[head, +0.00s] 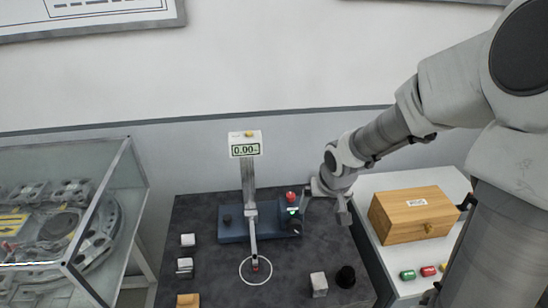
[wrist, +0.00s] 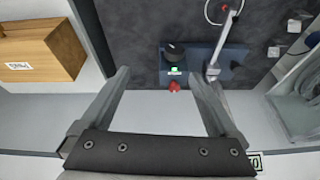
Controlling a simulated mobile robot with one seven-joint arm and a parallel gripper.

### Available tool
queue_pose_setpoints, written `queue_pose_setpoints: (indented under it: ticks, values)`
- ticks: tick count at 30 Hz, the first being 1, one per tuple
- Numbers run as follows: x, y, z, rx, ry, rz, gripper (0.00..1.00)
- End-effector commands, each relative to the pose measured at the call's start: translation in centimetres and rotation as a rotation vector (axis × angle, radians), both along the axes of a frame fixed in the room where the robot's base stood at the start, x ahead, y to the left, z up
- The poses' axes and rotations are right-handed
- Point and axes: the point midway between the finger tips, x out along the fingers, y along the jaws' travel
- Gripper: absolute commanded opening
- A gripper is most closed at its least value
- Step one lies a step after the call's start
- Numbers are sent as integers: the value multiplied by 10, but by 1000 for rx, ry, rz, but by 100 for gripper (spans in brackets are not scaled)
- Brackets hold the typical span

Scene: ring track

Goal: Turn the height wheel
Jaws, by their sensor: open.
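The height gauge has a blue base (head: 236,232), a grey column and a display (head: 245,149) reading 0.00. A black round knob (head: 289,227), which looks like the height wheel, sits at the right end of the base. It also shows in the wrist view (wrist: 175,51), beyond and between the fingers. A green-lit spot (head: 292,211) and a red button (head: 291,196) lie behind it. My gripper (head: 324,204) is open and empty, just right of the base. In the wrist view, its fingers (wrist: 158,76) are spread, apart from the knob.
A probe arm points down over a white ring (head: 255,271) on the dark table. Small metal blocks (head: 187,240) stand left; another block (head: 319,285) and a black piece (head: 345,277) stand front right. A wooden box (head: 413,214) and coloured buttons are on the right side table.

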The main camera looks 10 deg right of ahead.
Motion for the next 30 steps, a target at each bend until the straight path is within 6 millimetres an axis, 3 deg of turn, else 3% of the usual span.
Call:
queue_pose_setpoints:
  ticks: [3,14,30]
  values:
    - [9,2,-14,68,-13,29,95]
    - [21,10,-28,133,-49,65,95]
    - [53,24,-107,131,-45,65,95]
